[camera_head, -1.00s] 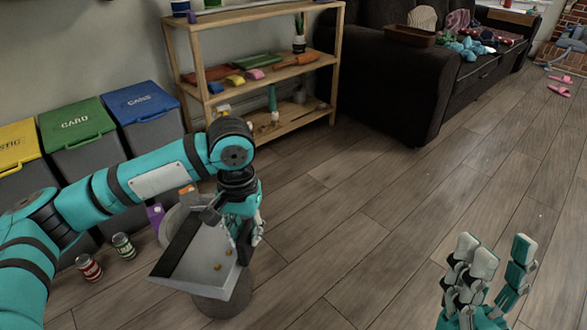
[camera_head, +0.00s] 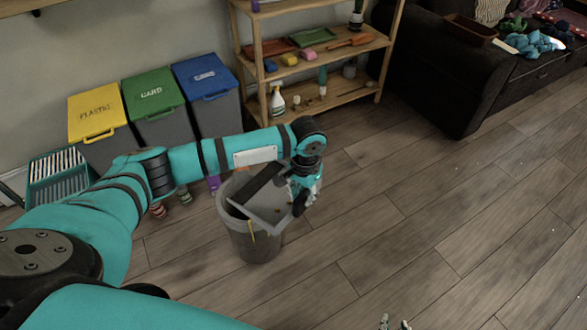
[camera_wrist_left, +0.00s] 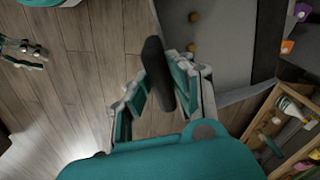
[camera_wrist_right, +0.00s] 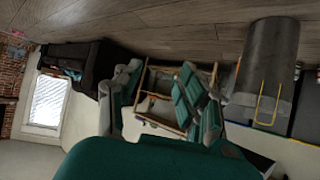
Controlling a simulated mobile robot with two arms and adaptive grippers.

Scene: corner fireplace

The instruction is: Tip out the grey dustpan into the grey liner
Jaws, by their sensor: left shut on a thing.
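My left gripper (camera_head: 306,188) is shut on the dark handle (camera_wrist_left: 157,75) of the grey dustpan (camera_head: 275,211). In the head view the pan is over the right part of the open grey bin-shaped liner (camera_head: 256,246), tilted, and hides part of its mouth. I cannot tell whether it touches the rim. In the left wrist view the pan (camera_wrist_left: 222,40) still holds small brown bits (camera_wrist_left: 192,46). The liner also shows in the right wrist view (camera_wrist_right: 268,55), with a yellow wire handle. My right gripper (camera_wrist_right: 160,95) has its fingers apart and empty; only its tips show at the head view's bottom edge.
Yellow, green and blue lidded bins (camera_head: 155,100) stand along the wall behind the liner. Jars (camera_head: 184,195) stand on the floor beside it. A wooden shelf (camera_head: 300,47) and dark sofa (camera_head: 450,75) are behind. The wooden floor (camera_head: 450,230) at right is clear.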

